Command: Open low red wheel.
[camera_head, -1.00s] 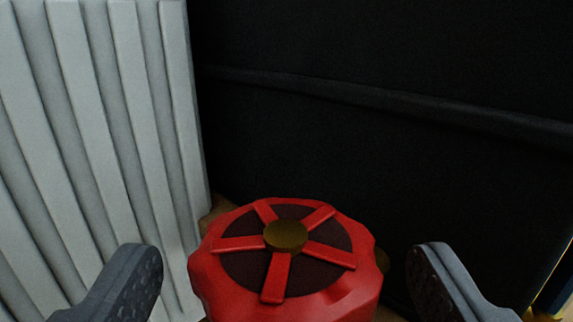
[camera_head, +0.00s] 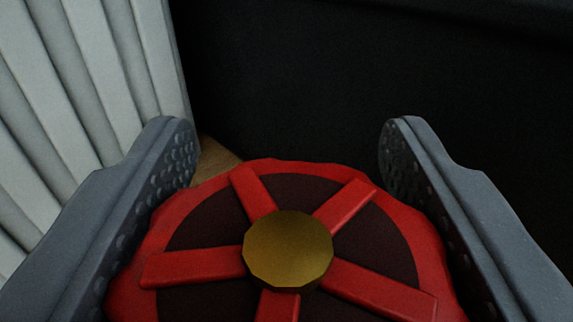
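The red wheel (camera_head: 260,193) fills the lower middle of the head camera view. It has red spokes, dark gaps between them and a brass-coloured hub (camera_head: 288,249) at its centre. Its lower edge is cut off by the frame. My gripper (camera_head: 288,155) is open, with one grey finger on each side of the wheel. The fingertips reach past the wheel's far rim in the picture. The fingers overlap the left and right rim in view; I cannot tell whether they touch it.
A white ribbed radiator (camera_head: 90,80) stands at the left, close to the left finger. A dark wall or panel (camera_head: 300,80) fills the back. A small brown patch (camera_head: 215,158) shows between the radiator and the wheel.

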